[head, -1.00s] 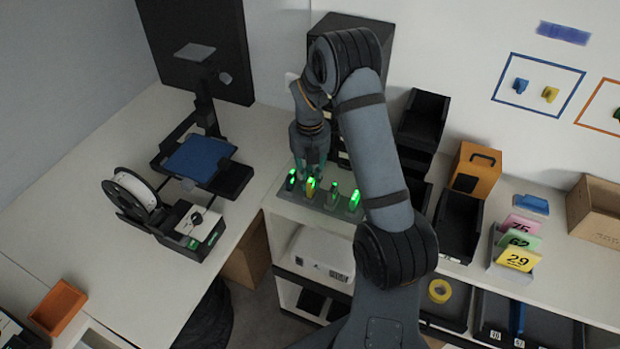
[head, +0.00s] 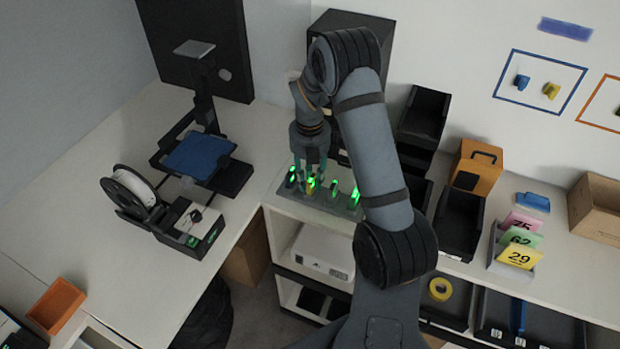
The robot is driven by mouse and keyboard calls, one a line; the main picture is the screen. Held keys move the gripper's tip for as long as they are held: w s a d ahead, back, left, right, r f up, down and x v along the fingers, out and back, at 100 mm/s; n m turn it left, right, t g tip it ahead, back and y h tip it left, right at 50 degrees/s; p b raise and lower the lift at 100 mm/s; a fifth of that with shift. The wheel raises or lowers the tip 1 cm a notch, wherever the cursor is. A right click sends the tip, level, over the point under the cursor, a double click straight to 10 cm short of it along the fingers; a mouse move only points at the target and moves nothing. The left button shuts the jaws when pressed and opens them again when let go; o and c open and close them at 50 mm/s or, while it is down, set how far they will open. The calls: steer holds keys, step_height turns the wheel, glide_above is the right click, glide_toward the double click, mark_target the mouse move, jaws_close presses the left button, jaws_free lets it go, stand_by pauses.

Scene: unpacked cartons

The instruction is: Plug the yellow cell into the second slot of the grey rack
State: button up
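The grey rack (head: 322,201) stands on the shelf unit below my gripper, with a row of upright cells showing green lights. The yellow cell (head: 311,188) stands upright in the second place from the left, with a green glow at its top. Dark cells stand at the far left (head: 291,178) and to its right (head: 334,188). My gripper (head: 311,173) points down directly over the yellow cell, its fingers around or just beside the cell's top. The view is too small to tell whether they touch it. The cell's lower end is hidden in the rack.
A 3D printer with a blue plate (head: 198,157) and a white spool (head: 135,188) stand on the left table. Black bins (head: 459,223) and numbered cards (head: 519,256) are on the right. A white device (head: 322,253) sits on the shelf below.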

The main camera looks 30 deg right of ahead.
mark_target(310, 177)
steer(key=shift+o, duration=1.2)
step_height(310, 177, up, 12)
step_height(310, 177, down, 12)
steer(key=shift+r, duration=0.3)
stand_by(0.5)
steer(key=shift+f, duration=0.15)
